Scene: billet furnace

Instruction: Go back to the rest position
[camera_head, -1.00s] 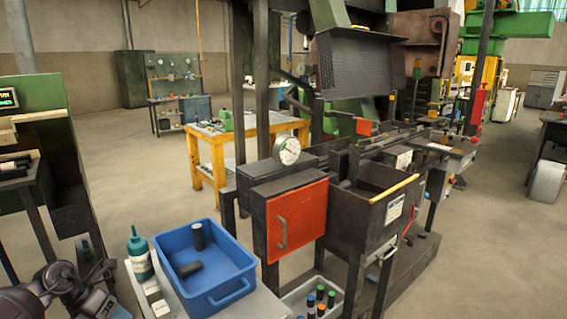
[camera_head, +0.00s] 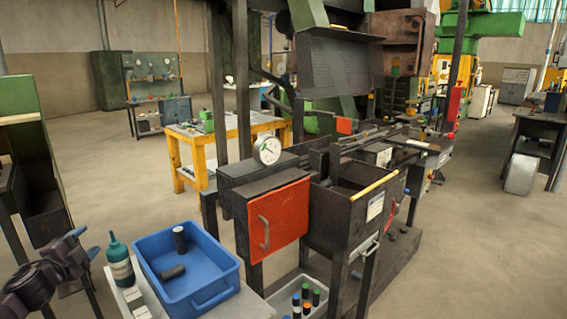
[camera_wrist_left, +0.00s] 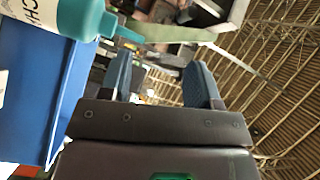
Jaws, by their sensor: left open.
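My left gripper (camera_head: 84,242) is at the lower left of the head view, open, with nothing seen between its fingers. It is just left of a teal bottle (camera_head: 119,262) with a white label, apart from it as far as I can tell. The left wrist view shows the two blue-padded fingers (camera_wrist_left: 160,82) spread apart with empty space between. The teal bottle (camera_wrist_left: 75,18) shows at the upper left there, beside the blue bin (camera_wrist_left: 35,85). My right gripper is not in view.
The blue bin (camera_head: 228,272) holds two dark cylinders (camera_head: 180,239) and stands on a light bench. Right of it is a dark furnace with an orange door (camera_head: 279,221). A grey crate with several capped cylinders (camera_head: 306,294) is below. The floor at right is open.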

